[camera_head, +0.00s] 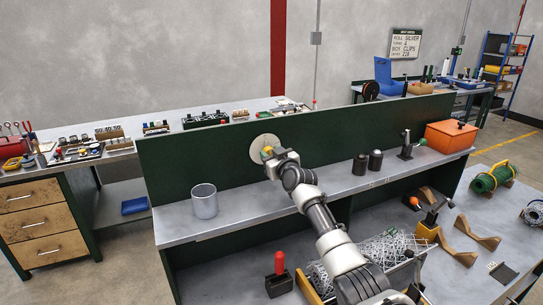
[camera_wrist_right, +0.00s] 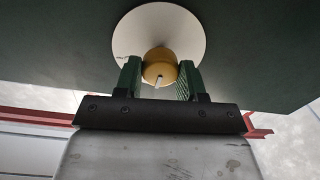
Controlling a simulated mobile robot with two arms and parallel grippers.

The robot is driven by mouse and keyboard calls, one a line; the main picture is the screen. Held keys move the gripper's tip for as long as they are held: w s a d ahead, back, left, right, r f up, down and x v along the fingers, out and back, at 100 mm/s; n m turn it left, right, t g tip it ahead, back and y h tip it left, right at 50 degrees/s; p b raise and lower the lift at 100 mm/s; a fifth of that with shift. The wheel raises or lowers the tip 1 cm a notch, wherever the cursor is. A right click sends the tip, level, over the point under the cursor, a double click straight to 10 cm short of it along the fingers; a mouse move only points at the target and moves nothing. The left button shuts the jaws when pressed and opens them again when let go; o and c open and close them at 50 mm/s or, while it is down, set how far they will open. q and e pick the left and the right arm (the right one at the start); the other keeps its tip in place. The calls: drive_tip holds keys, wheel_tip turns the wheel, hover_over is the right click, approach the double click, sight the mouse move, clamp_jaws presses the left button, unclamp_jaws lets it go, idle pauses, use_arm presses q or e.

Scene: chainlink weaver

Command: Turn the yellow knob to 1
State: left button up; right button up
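The yellow knob (camera_wrist_right: 159,66) sits in the middle of a round pale dial plate (camera_wrist_right: 188,35) on the dark green upright panel. A white pointer line on the knob points down, slightly left, in the wrist view. No numbers on the dial are readable. My right gripper (camera_wrist_right: 160,74) has one green finger on each side of the knob, and the knob fills the gap between them. In the head view, my right gripper (camera_head: 273,155) covers most of the knob, and the dial plate (camera_head: 257,145) shows behind it. My left gripper is not in view.
On the grey shelf below the panel stand a metal cup (camera_head: 204,202) at left and two dark cylinders (camera_head: 375,161) at right, with an orange box (camera_head: 451,136) beyond.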

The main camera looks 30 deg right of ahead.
drive_tip(key=c, duration=0.4)
drive_tip(key=shift+m, duration=0.4)
drive_tip(key=shift+m+b, duration=0.55)
drive_tip(key=shift+m, duration=0.35)
drive_tip(key=m, duration=0.3)
drive_tip(key=shift+m+b, duration=0.3)
drive_tip(key=shift+m, duration=3.9)
drive_tip(key=shift+f+m+h, duration=0.1)
drive_tip(key=shift+m+h, duration=0.2)
